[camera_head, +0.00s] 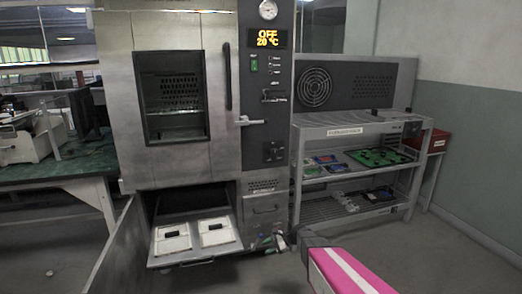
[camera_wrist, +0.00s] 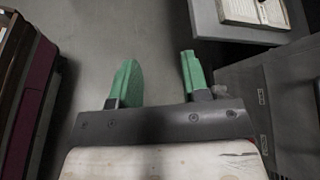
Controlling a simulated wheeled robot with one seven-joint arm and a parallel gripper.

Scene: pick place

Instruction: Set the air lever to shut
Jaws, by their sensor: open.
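The oven (camera_head: 117,60) is a tall steel cabinet with a control column on its right side. A small lever (camera_head: 273,97) sits on the column below the switches, and a larger pale handle (camera_head: 250,122) sticks out sideways below it. The labels are too small to read, so I cannot tell which is the air lever or its setting. My gripper (camera_head: 267,242) is low in front of the column, well below both levers. In the wrist view its green fingers (camera_wrist: 158,80) are apart with only floor between them.
A lower drawer (camera_head: 195,262) is pulled out, holding two white trays (camera_head: 172,239), just left of my gripper. An open lower door (camera_head: 112,250) stands further left. A shelf rack (camera_head: 345,133) with boards stands right. The display (camera_head: 267,38) reads OFF, 20 °C. Floor in front is clear.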

